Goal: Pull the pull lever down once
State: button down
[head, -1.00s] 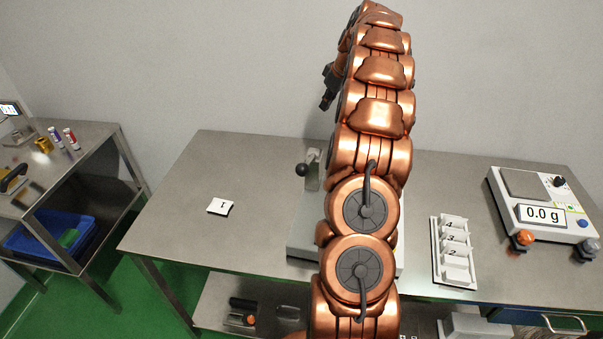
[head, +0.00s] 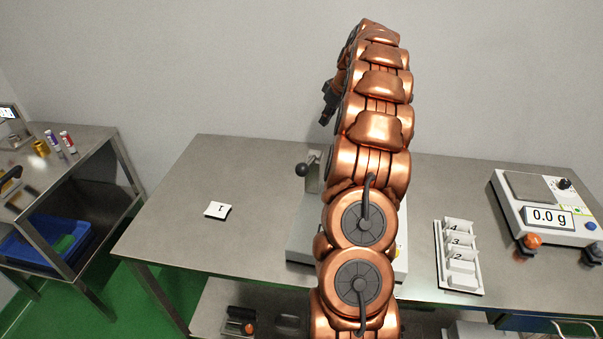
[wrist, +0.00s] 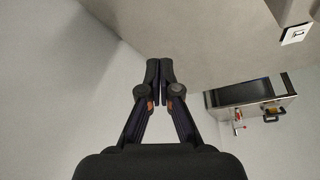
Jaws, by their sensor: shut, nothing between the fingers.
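The pull lever (head: 303,170) ends in a black ball knob. It rises from a metal machine (head: 302,243) on the middle table, left of my arm. My arm hides much of the machine. My gripper (head: 325,119) is above and behind the knob in the picture, clear of it. In the wrist view my gripper (wrist: 159,66) has its fingertips together and empty. The lever does not show in the wrist view.
A white card (head: 217,210) lies on the table (head: 175,240) at left. A numbered white rack (head: 442,262) and a scale (head: 505,207) reading 0.0 g stand at right. A side table (head: 95,150) with small tubes and a blue bin (head: 28,250) is far left.

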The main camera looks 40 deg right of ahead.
notch_tip(320, 180, down, 7)
jog(key=b, duration=0.4)
dwell(0.8)
jog(key=shift+r, duration=0.15)
notch_tip(320, 180, up, 13)
jog(key=p, duration=0.3)
dwell(1.4)
jog(key=shift+a, duration=0.1)
dwell(0.4)
